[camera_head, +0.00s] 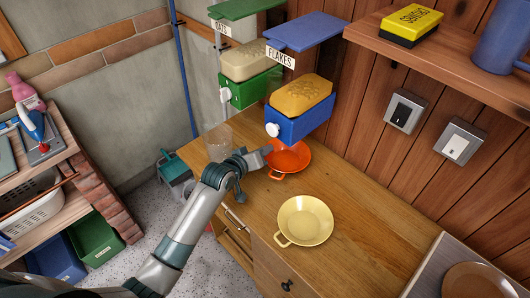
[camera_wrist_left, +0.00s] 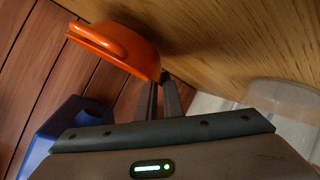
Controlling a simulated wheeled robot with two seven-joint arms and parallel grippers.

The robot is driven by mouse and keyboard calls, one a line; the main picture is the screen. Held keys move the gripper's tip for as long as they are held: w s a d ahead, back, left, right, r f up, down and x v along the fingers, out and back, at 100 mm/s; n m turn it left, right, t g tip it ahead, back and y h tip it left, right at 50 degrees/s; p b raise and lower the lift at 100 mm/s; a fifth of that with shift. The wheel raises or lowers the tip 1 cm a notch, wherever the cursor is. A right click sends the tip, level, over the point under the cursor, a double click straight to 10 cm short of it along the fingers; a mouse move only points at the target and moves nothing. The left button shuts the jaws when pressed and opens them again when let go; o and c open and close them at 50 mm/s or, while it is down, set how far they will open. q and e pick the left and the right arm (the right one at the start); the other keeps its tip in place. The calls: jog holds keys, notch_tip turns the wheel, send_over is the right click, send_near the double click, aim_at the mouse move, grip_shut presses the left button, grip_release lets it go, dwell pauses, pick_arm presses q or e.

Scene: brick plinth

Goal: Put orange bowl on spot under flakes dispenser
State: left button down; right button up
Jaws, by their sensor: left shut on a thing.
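The orange bowl (camera_head: 292,160) is at the back of the wooden counter, just below the blue flakes dispenser (camera_head: 303,124). In the head view the dispenser hides part of its far rim. My left gripper (camera_head: 266,151) reaches in from the left and is shut on the bowl's left rim. In the left wrist view the fingers (camera_wrist_left: 164,82) meet the rim of the orange bowl (camera_wrist_left: 128,48). I cannot tell whether the bowl rests on the counter or hangs slightly above it. The spot itself is not visible. My right gripper is not in view.
A yellow bowl (camera_head: 304,221) stands on the counter (camera_head: 358,205) in front. A clear container (camera_head: 217,140) stands left of the gripper. The green oats dispenser (camera_head: 251,88) hangs left of the flakes one. A wall shelf (camera_head: 440,62) is at upper right.

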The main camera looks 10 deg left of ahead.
pick_arm(q)
jog(key=shift+f, duration=0.55)
jog(key=shift+w+f+p, duration=0.1)
jog(key=shift+w+p, duration=0.05)
jog(key=shift+p, duration=0.3)
jog(key=shift+d+f, duration=0.15)
jog(key=shift+f, duration=0.1)
jog(key=c, duration=2.3)
grip_release()
jog(key=shift+f, duration=0.2)
jog(key=o, duration=0.4)
jog(key=shift+r, duration=0.2)
